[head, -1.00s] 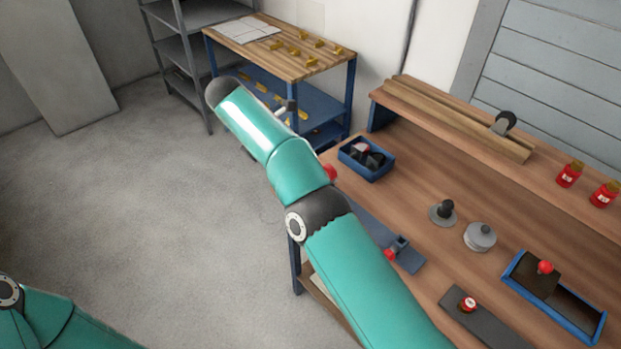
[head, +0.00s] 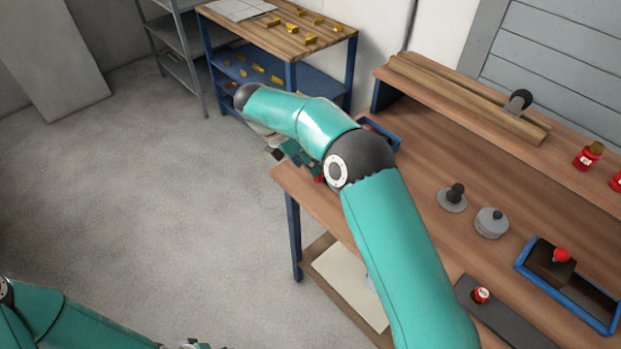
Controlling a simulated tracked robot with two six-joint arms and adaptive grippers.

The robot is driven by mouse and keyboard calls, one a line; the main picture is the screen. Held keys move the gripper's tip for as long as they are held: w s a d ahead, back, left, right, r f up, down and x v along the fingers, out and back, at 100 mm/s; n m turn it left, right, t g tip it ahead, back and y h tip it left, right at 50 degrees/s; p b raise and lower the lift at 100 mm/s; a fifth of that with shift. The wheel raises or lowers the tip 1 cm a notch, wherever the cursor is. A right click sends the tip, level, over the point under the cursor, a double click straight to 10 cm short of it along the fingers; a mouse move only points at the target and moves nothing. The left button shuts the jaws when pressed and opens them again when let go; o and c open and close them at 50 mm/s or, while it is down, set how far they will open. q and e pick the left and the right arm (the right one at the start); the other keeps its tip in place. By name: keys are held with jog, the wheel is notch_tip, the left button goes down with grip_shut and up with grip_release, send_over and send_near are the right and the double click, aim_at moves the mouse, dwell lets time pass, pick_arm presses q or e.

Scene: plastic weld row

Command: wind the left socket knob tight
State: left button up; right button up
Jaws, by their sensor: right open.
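My right arm reaches in from the lower right, over the left part of the workbench. Its gripper (head: 300,163) is open at the bench's left end, partly behind my own arm. A small red piece (head: 319,179) shows close beside its fingers; I cannot tell whether they touch, or whether this is the left socket knob. Another red knob (head: 481,295) stands on a dark grey plate (head: 510,322) at the front of the bench. My arm hides the area between them. Of my left gripper, only bits (head: 194,345) show at the bottom edge.
The workbench (head: 425,235) carries a dark knobbed piece (head: 453,198), a grey lidded disc (head: 491,223) and a blue tray (head: 524,268) holding a red-knobbed block (head: 551,262). A blue bin (head: 392,139) is partly hidden by my arm. Red jars (head: 587,157) stand on the back shelf.

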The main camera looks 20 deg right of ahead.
jog(key=x, duration=0.5)
jog(key=shift+d+f, duration=0.1)
jog(key=shift+f, duration=0.2)
grip_shut()
jog(key=shift+a, duration=0.35)
jog(key=shift+d, duration=0.2)
jog(key=shift+d+b, duration=0.1)
jog(key=shift+b, duration=0.35)
jog(key=t+b, duration=0.2)
jog(key=b, duration=0.2)
jog(key=m+t+y+b, duration=0.1)
jog(key=t+b, duration=0.1)
jog(key=b, duration=0.2)
jog(key=s+t+y+b, duration=0.1)
jog(key=b, duration=0.3)
jog(key=shift+d+f+t, duration=0.25)
jog(key=shift+d+t, duration=0.15)
jog(key=shift+r+m+t+b, duration=0.25)
jog(key=shift+m+t+b, duration=0.05)
jog(key=shift+b, duration=0.15)
